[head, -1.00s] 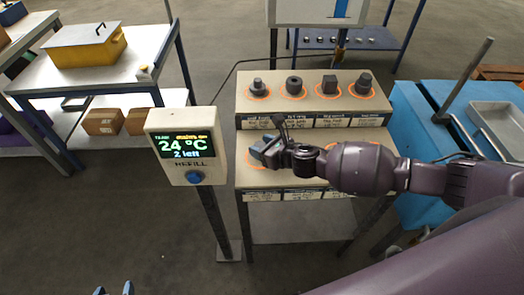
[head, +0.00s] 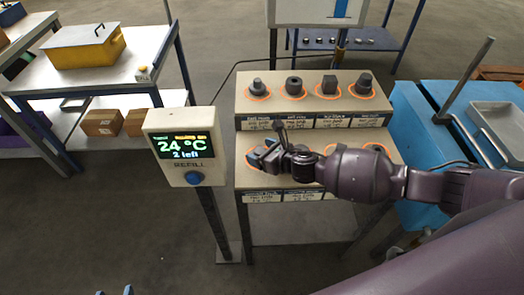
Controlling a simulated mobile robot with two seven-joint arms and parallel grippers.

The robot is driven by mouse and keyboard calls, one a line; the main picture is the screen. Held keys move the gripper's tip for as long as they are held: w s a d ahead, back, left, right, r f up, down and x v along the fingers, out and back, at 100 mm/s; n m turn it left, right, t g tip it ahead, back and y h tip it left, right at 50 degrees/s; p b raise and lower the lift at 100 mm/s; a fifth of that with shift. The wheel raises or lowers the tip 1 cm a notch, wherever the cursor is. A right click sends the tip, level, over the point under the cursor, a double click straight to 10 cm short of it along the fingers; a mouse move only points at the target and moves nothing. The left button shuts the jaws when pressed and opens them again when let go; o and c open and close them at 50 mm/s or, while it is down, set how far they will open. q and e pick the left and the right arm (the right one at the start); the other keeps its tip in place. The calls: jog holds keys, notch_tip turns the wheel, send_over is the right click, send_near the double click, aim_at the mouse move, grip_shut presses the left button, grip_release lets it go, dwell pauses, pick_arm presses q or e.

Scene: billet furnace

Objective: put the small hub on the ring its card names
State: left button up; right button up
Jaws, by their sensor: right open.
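Several dark parts stand on orange rings on the raised back step (head: 311,104): a flanged, hub-like part (head: 257,88) at the left, a round part with a hole (head: 294,86), a square block (head: 329,85) and a tapered part (head: 364,84). I cannot tell which one is the small hub. Cards (head: 316,123) line the step's front; their print is too small to read. My right gripper (head: 258,156) is open, low over the left ring of the front step and hiding most of it.
A display post (head: 186,146) reading 24 °C and "2 left", with a blue button, stands left of the stepped stand. A blue bench (head: 440,125) with a grey tray (head: 497,120) is at the right. A table with a yellow box (head: 85,50) is at the left.

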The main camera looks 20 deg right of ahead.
jog(key=p+v, duration=0.1)
jog(key=v, duration=1.1)
jog(key=shift+r, duration=0.1)
jog(key=shift+s+a+f+m, duration=0.3)
jog(key=shift+a+m, duration=0.1)
jog(key=shift+m, duration=0.4)
jog(key=s+a+f+m+t+h, duration=0.1)
jog(key=s+m, duration=0.2)
jog(key=m, duration=0.6)
jog(key=s+a+f+m+h, duration=0.1)
jog(key=s+f+m, duration=0.1)
jog(key=m, duration=0.7)
jog(key=s+d+f+m+h, duration=0.2)
jog(key=s+d+m, duration=0.2)
jog(key=m, duration=0.6)
jog(key=s+d+f+m+g+h, duration=0.1)
jog(key=s+d+f+m+h, duration=0.1)
jog(key=s+m, duration=0.5)
jog(key=d+f+m, duration=0.1)
jog(key=d+m, duration=0.1)
jog(key=m, duration=0.2)
jog(key=shift+h, duration=0.3)
jog(key=shift+a, duration=0.1)
